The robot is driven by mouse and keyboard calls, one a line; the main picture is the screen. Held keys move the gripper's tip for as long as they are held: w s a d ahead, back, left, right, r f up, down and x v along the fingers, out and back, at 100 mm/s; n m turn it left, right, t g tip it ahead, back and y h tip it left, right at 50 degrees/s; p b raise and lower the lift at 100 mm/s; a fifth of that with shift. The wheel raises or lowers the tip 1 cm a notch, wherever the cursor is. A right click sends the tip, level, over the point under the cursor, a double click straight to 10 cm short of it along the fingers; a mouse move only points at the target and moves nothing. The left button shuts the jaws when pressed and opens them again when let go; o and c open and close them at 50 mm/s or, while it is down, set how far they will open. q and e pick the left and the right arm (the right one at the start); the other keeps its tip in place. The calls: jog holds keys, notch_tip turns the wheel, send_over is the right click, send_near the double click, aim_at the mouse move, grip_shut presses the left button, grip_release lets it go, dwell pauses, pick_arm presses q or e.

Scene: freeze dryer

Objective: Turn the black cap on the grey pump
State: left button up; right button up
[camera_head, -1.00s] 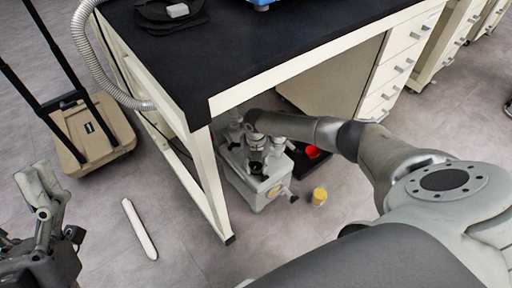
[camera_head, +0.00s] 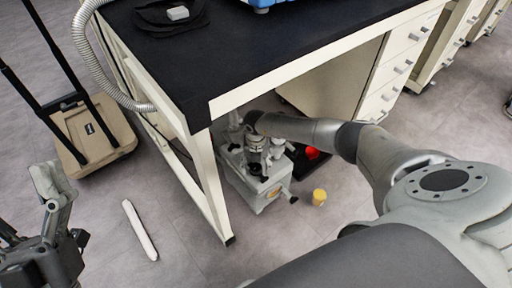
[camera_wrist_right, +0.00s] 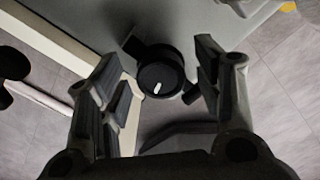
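The grey pump (camera_head: 262,192) stands on the floor under the dark-topped table. In the right wrist view its pale body (camera_wrist_right: 205,22) fills the top. The round black cap (camera_wrist_right: 160,79) with a white mark lies between the two fingers of my right gripper (camera_head: 257,165). The fingers stand apart on either side, and I see no clear contact with the cap. In the head view the right gripper points down at the pump and mostly hides the cap. My left gripper (camera_head: 68,212) is open and empty at the lower left, far from the pump.
The table leg (camera_head: 208,185) stands close to the left of the pump. A yellow-topped container (camera_head: 319,196) and a red item (camera_head: 312,152) are to its right. A white bar (camera_head: 139,229) lies on the floor, and a beige cart (camera_head: 95,135) stands at the left.

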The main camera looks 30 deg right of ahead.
aim_at(256, 166)
jog(key=shift+r, duration=0.1)
notch_tip(256, 166, up, 12)
dwell(0.6)
